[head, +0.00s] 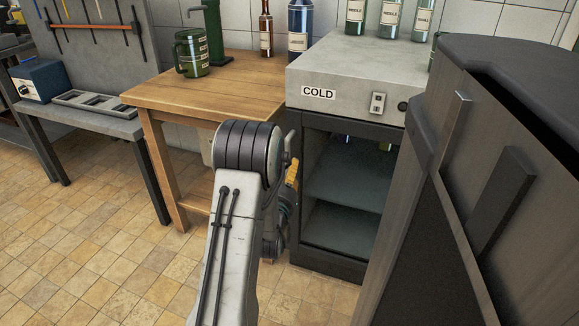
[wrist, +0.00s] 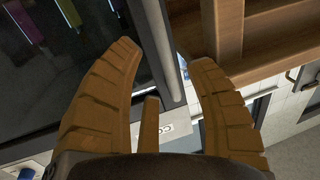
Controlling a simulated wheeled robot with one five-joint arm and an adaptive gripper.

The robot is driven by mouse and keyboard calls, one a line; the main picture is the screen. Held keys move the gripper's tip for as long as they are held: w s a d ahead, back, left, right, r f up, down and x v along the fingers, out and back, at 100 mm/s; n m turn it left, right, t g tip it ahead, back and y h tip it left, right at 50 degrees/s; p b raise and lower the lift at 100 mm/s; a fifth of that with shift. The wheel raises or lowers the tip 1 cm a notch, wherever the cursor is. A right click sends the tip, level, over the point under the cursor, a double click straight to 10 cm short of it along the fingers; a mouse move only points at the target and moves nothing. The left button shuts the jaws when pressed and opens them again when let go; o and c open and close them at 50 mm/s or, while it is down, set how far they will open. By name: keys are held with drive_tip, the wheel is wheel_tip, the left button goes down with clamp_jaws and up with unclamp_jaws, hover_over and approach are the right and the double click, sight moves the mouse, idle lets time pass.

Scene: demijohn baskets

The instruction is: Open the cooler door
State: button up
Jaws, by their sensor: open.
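The cooler (head: 350,80) has a pale top section with a COLD label and a dark-framed front. Its door (head: 340,185) looks shut, with shelves showing through a dark pane. In the wrist view the door pane (wrist: 60,60) fills the upper left, and a grey upright bar (wrist: 160,45), perhaps the handle or door edge, runs between my fingers. My gripper (head: 291,172) is at the cooler's left front edge, mostly hidden behind my arm. In the wrist view my gripper (wrist: 165,55) is open, one finger on each side of the bar; contact cannot be told.
A wooden table (head: 190,95) stands against the cooler's left side, with a green mug (head: 191,53) on it. Several bottles stand on the cooler's top. A grey bench (head: 90,115) is at the left. The tiled floor (head: 90,240) is clear at the front left.

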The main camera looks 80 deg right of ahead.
drive_tip(key=d+b, duration=0.2)
drive_tip(key=d, duration=0.1)
drive_tip(key=shift+f, duration=0.15)
drive_tip(key=shift+s+d, duration=0.1)
drive_tip(key=shift+d, duration=1.15)
drive_tip(key=shift+o, duration=0.4)
clamp_jaws()
